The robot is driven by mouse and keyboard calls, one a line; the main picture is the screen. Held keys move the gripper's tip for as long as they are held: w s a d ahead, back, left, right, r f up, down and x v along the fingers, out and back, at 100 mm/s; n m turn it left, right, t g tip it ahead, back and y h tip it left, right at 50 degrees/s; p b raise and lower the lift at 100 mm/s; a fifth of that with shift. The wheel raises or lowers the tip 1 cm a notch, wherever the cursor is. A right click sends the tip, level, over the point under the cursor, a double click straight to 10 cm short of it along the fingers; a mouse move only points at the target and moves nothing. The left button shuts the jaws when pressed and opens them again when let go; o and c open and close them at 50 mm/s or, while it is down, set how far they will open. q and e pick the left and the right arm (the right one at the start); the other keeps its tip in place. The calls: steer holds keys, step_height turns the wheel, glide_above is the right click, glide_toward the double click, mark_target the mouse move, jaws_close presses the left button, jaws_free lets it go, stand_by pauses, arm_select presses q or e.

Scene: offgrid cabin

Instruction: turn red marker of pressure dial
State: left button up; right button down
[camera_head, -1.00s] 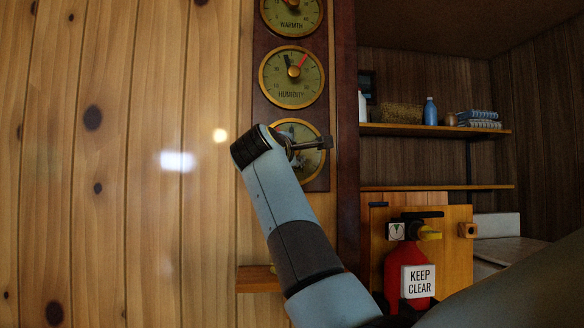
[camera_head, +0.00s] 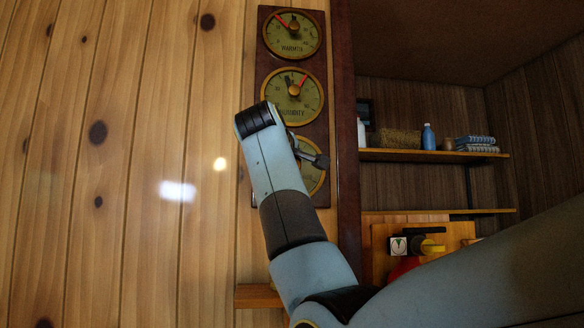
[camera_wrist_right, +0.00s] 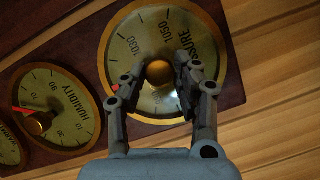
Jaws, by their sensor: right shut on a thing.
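The pressure dial (camera_wrist_right: 145,102) is a round brass-rimmed gauge with a brass centre knob (camera_wrist_right: 158,72), large in the right wrist view. Its red marker (camera_wrist_right: 116,88) shows as a small bit beside the left finger; the rest is hidden. My right gripper (camera_wrist_right: 160,68) has its two fingers on either side of the knob and is shut on it. In the head view the dial (camera_head: 314,184) is the lowest of three and mostly covered by my right arm and gripper (camera_head: 316,160). My left gripper is not in view.
The humidity dial (camera_head: 291,108) and warmth dial (camera_head: 292,48) sit above on the same dark board (camera_head: 332,60), each with a red marker. A shelf (camera_head: 430,155) with a blue bottle (camera_head: 428,137) is at right. Bare plank wall lies left.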

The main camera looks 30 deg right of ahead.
steer(key=shift+f, duration=0.15)
steer(key=c, duration=1)
jaws_free()
steer(key=v, duration=1.2)
